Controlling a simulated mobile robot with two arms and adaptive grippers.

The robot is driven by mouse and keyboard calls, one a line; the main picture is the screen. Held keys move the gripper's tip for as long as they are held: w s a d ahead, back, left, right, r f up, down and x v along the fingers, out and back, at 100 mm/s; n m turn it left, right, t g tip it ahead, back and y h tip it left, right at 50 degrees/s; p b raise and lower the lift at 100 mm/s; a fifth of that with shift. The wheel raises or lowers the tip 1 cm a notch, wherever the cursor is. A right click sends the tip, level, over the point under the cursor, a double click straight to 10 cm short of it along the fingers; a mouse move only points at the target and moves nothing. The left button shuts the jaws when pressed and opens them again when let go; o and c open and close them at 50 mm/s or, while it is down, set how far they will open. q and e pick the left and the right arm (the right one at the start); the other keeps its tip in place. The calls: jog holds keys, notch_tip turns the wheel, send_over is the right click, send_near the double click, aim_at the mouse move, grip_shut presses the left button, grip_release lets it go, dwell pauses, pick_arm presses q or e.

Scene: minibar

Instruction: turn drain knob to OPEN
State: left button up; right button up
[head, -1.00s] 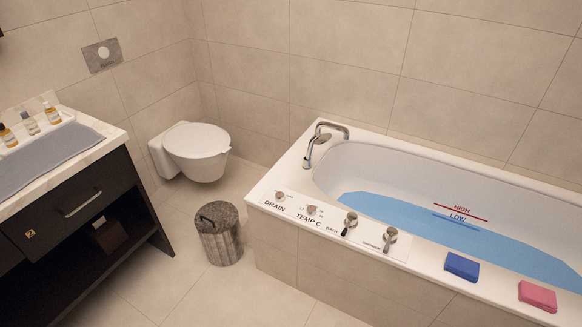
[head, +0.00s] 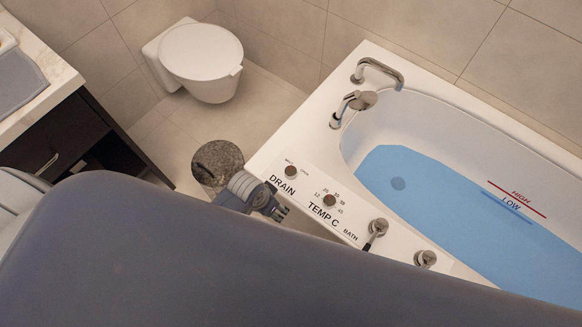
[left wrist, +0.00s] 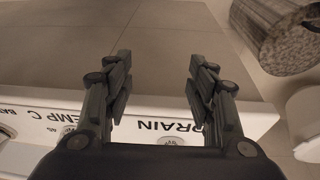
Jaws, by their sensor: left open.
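The drain knob (head: 291,172) is a small round knob on the white tub rim, just above the word DRAIN in the head view. In the left wrist view the drain knob (left wrist: 171,141) shows low in the picture, partly cut off by the gripper body. My left gripper (head: 283,212) is just outside the tub's front edge, below the DRAIN lettering and apart from the knob. In the left wrist view its two fingers (left wrist: 157,90) are spread wide with nothing between them. The knob's pointer is too small to read. My right gripper is not seen.
The temperature knob (head: 330,200) and two metal levers (head: 377,228) sit along the same rim. The tub (head: 300,135) holds blue water. A round bin (head: 216,160) stands beside the tub near my left gripper. A toilet (head: 202,62) stands behind.

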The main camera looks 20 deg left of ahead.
aim_at(291, 171)
pick_arm(q)
jog(key=w+d+r+m, duration=0.1)
jog(key=w+r, duration=0.1)
jog(key=w+d+r+m, duration=0.1)
jog(key=w+r, duration=0.1)
jog(key=w+d+r+m, duration=0.1)
jog(key=w+d+r, duration=0.1)
jog(key=r, duration=0.1)
jog(key=shift+d+g+h, duration=0.1)
jog(key=shift+g+h, duration=0.2)
jog(key=shift+h, duration=0.1)
jog(key=w+a+r+m+g+y+b, duration=0.1)
jog(key=w+a+r+m+g+y, duration=0.1)
jog(key=w+r+m, duration=0.4)
jog(key=f, duration=0.6)
jog(key=f+b, duration=0.1)
jog(key=f, duration=0.2)
jog(key=shift+s, duration=0.3)
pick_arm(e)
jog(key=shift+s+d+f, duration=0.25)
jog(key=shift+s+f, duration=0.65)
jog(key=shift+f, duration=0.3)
pick_arm(q)
jog(key=c, duration=1.1)
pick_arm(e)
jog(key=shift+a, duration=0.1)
